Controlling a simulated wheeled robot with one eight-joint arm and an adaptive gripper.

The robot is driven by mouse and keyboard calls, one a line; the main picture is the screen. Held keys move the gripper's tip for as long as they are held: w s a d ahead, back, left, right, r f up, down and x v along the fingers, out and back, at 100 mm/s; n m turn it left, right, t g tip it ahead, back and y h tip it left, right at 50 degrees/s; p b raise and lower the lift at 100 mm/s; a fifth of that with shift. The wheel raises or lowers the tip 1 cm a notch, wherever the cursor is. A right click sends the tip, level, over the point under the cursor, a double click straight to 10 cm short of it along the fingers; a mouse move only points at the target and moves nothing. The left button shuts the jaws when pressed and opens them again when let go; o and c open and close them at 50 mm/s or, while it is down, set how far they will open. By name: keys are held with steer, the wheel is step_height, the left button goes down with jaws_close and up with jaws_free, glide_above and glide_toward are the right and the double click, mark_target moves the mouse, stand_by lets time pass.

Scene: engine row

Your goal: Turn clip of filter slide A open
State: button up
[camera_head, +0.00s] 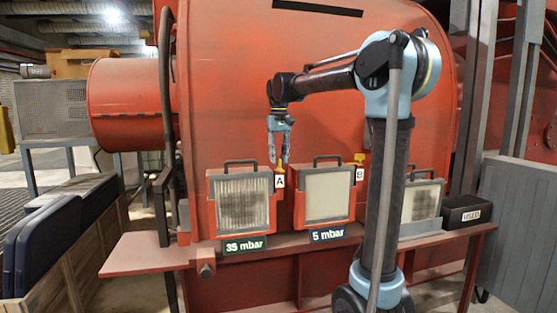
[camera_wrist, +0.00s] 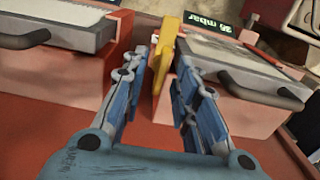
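Filter slide A (camera_head: 242,203) is a red-framed box with a dark handle and a grey, streaked filter face, above a "35 mbar" sign (camera_head: 245,245). Its yellow clip (camera_head: 280,169) is at the top right corner by the white A tag (camera_head: 279,181). My gripper (camera_head: 279,162) points down at this clip. In the wrist view, the yellow clip (camera_wrist: 167,50) stands between my two blue fingers (camera_wrist: 163,68). The fingers are apart, with gaps beside the clip, so the gripper is open. Whether a fingertip touches the clip is unclear.
Filter slide B (camera_head: 325,194), with a pale face and its own yellow clip (camera_head: 360,159), stands to the right above a "5 mbar" sign (camera_head: 328,234). Another filter (camera_head: 424,203) and a black "USED" box (camera_head: 466,212) stand further right on the red shelf. Wooden crates (camera_head: 80,255) are at the left.

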step_height(320, 180, up, 11)
steer(key=shift+r, duration=0.2)
stand_by(0.3)
